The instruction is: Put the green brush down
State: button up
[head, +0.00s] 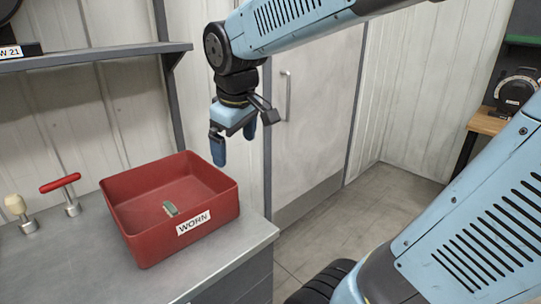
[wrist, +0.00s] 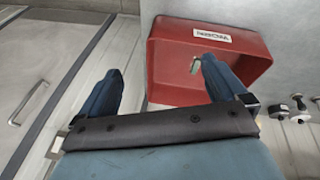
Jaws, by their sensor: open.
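My gripper (head: 234,147) is open and empty, above and to the right of the back right part of the red bin. Its two blue fingers stand apart in the wrist view (wrist: 160,70). A small grey-green block (head: 170,209) lies on the floor of the red bin labelled WORN (head: 142,240). It may be the green brush, but it is too small to tell. In the wrist view the block (wrist: 195,66) shows just past one fingertip, inside the bin (wrist: 255,60). Nothing is between my fingers.
The bin stands on a grey metal bench (head: 90,275) near its right end. A red T-handle (head: 61,184) and a cream knob (head: 15,205) stand left of it. A shelf (head: 95,55) runs above. Open floor and a door (head: 318,110) lie to the right.

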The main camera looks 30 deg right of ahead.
jog(key=s+d+m+t, duration=0.2)
jog(key=s+d+m, duration=0.2)
jog(key=s, duration=0.5)
jog(key=shift+m, duration=1.2)
jog(key=shift+f, duration=0.1)
